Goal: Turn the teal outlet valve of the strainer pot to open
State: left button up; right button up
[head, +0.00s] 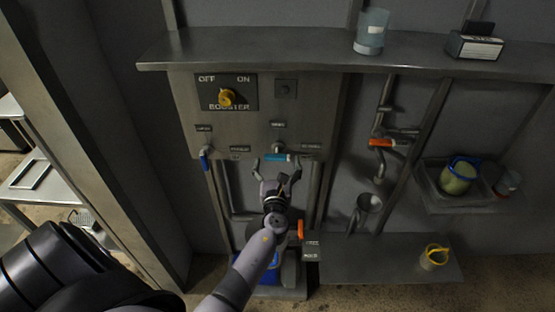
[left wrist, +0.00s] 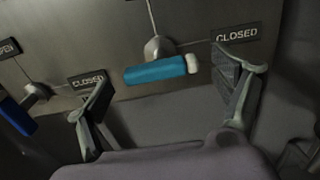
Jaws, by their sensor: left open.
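The teal valve handle (head: 277,157) sits on the grey panel, lying roughly level, with a small label above it. In the left wrist view the teal handle (left wrist: 156,70) shows large, with a pale end cap at its right and a grey stem above. CLOSED labels (left wrist: 237,35) stand on both sides of it. My left gripper (head: 276,168) is open just below the handle. In the left wrist view its two fingers (left wrist: 168,100) are spread left and right of the handle, apart from it. My right gripper is not in view.
A blue handle (head: 205,161) is left of the teal one. An orange handle (head: 381,143) is on pipework to the right. A yellow booster knob (head: 226,97) is above, under a shelf (head: 300,50). A sink (head: 430,190) holds a blue-rimmed container (head: 458,177).

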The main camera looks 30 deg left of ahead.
pick_arm(q)
jog(key=x, duration=0.2)
jog(key=shift+w+a, duration=0.1)
jog(key=shift+w, duration=0.15)
jog(key=shift+c, duration=0.3)
jog(key=c, duration=1.1)
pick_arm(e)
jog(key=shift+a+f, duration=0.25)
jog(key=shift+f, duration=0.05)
